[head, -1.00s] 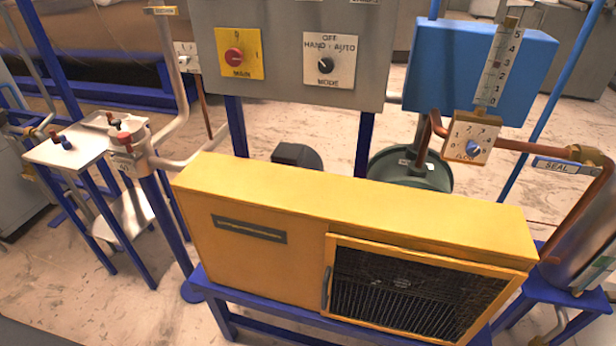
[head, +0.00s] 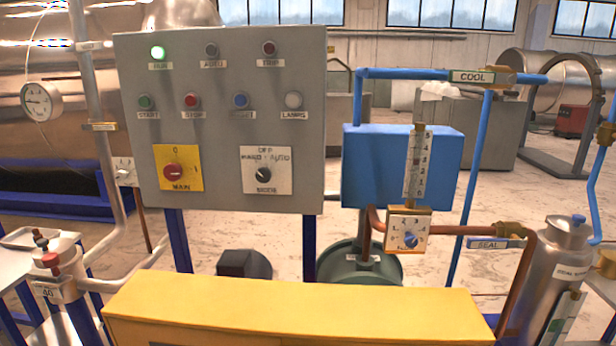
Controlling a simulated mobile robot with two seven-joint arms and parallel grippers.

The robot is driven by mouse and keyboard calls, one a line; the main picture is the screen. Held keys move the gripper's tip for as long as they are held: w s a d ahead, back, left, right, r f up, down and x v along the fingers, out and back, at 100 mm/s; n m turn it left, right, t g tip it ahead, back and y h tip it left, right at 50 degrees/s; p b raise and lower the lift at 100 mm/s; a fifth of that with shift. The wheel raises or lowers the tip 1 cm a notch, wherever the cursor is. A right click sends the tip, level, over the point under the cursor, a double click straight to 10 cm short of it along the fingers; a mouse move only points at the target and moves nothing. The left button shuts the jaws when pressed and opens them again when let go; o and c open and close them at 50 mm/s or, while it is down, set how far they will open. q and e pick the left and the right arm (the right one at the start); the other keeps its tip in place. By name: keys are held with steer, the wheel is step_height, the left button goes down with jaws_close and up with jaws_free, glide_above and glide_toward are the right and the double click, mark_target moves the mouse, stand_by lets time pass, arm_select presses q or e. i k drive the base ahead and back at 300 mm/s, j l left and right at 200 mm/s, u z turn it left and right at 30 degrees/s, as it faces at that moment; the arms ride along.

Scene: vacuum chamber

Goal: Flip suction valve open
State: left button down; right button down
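I cannot single out the suction valve for certain, because the small labels are too blurred to read. A small white plate with a knob (head: 123,171) is beside this pipe, at the left edge of the control panel. A grey fitting with a red knob and a dark knob (head: 47,270) stands at the lower left. Neither gripper is in view.
The grey control panel (head: 225,60) has a lit green lamp (head: 158,53), a red MAIN switch (head: 174,172) and a MODE knob (head: 263,174). A yellow cabinet (head: 290,310) fills the lower front. A blue box (head: 370,165), a COOL pipe (head: 400,73) and a steel cylinder (head: 550,270) are at right.

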mark_target(94, 127)
steer(key=u, duration=1.4)
